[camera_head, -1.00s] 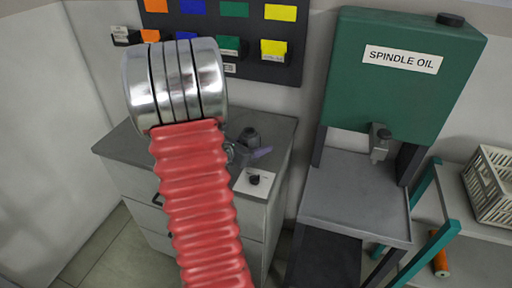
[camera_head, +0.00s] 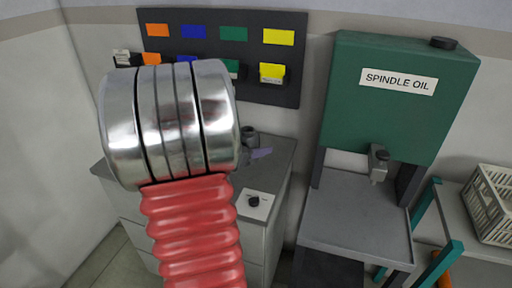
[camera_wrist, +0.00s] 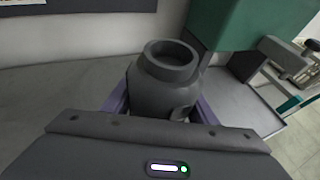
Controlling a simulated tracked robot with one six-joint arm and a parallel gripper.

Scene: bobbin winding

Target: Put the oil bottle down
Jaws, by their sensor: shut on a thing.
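The oil bottle is a dark grey container with a round open neck (camera_wrist: 168,62), upright between the purple fingers of my gripper (camera_wrist: 160,108) in the wrist view. My gripper is shut on it. In the head view only the top of the bottle (camera_head: 249,136) and one purple fingertip show, past my red and chrome arm. Both are over the grey cabinet top (camera_head: 279,150). The bottle's base is hidden, so I cannot tell whether it touches the surface.
A green spindle oil tank (camera_head: 398,110) with a spout stands right of the cabinet, above a grey shelf (camera_head: 355,220). A small white panel with a black knob (camera_head: 254,202) is at the cabinet's front. A colour-labelled board (camera_head: 222,50) hangs behind. A beige crate (camera_head: 493,205) sits far right.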

